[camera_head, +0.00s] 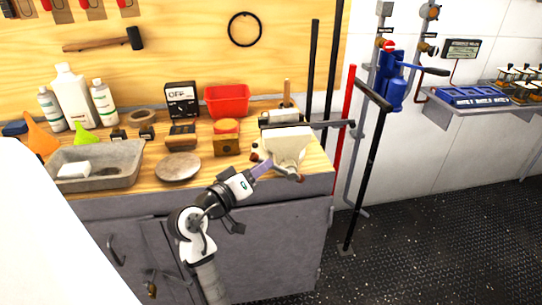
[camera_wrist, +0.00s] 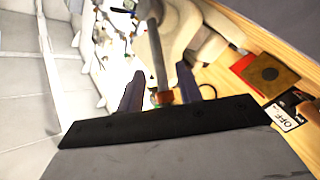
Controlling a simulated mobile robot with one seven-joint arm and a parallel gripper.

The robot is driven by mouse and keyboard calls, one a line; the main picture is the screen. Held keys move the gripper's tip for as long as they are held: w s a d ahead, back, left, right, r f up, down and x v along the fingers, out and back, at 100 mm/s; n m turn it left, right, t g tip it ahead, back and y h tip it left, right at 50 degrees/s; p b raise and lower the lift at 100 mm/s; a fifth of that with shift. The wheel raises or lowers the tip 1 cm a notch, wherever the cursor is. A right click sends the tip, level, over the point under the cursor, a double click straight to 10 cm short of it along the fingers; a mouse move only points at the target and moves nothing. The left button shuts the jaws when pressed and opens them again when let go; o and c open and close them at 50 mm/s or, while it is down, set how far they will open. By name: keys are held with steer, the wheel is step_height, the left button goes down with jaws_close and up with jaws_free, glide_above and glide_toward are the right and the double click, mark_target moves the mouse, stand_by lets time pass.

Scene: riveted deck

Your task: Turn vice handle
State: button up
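The off-white vice (camera_head: 288,141) stands at the right front corner of the wooden workbench (camera_head: 222,180). In the wrist view its pale body (camera_wrist: 184,30) fills the top middle. The vice handle (camera_wrist: 158,58) is a grey rod with a copper-brown end (camera_wrist: 165,98); a reddish-brown end also shows below the vice in the head view. My gripper (camera_head: 278,168) is at the front of the vice, below its jaws. In the wrist view its two purple fingers (camera_wrist: 160,78) are apart, with the rod between them and gaps visible on both sides. Contact with the handle does not show.
A grey stone tray (camera_head: 125,165), a round disc (camera_head: 178,167), a wooden block (camera_head: 226,137) and a red bin (camera_head: 227,100) are on the bench. A blue pump (camera_head: 390,80) with a tall black lever stands right of the bench. The dark floor (camera_head: 440,230) at right is clear.

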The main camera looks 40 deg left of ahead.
steer(key=w, duration=0.5)
steer(key=shift+p, duration=0.4)
jaws_close()
